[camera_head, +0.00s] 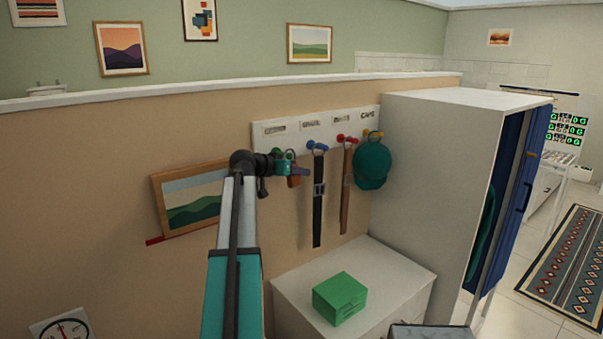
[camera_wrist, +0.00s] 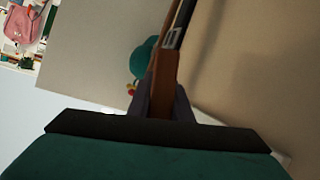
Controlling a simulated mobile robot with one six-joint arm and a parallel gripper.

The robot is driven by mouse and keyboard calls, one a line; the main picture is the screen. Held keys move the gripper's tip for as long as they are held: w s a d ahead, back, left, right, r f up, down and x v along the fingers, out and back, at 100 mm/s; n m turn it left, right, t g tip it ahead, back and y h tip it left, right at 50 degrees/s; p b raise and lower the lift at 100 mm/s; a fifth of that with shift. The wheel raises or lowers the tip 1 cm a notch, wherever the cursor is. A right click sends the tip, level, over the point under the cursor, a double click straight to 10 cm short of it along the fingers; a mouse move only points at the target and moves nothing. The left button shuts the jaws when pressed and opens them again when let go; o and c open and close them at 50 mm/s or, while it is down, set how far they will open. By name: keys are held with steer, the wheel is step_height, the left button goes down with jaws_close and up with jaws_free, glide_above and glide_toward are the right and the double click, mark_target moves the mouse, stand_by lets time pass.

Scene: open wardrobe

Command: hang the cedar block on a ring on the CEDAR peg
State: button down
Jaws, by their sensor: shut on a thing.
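My gripper (camera_head: 302,171) is in front of the left part of the white peg rail (camera_head: 292,129). In the wrist view my gripper (camera_wrist: 163,103) is shut on a brown piece, apparently the cedar block (camera_wrist: 163,86). In the head view a small brown patch, apparently the cedar block (camera_head: 294,181), shows just below the gripper. I cannot make out its ring. The rail's left labels are too blurred to read, so I cannot tell which marks CEDAR. My gripper and wrist hide the pegs at the left end.
A black belt (camera_head: 318,205) hangs from a blue peg (camera_head: 310,145). A brown belt (camera_head: 346,190) hangs from a red peg, and a teal cap (camera_head: 372,166) from a yellow one. Below stand a white dresser (camera_head: 400,270) with a green box (camera_head: 340,297) and the wardrobe (camera_head: 435,180).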

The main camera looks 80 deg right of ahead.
steer(key=shift+w+d+f+b, duration=0.3)
steer(key=shift+w+d+b, duration=0.15)
steer(key=shift+w+d, duration=0.15)
steer(key=shift+w+d+f+b, duration=0.25)
steer(key=shift+w+d+b, duration=0.2)
steer(key=shift+d, duration=0.1)
stand_by(0.7)
steer(key=c, duration=1.5)
jaws_free()
steer(key=shift+c, duration=0.2)
steer(key=shift+w+a, duration=0.1)
steer(key=shift+a, duration=0.05)
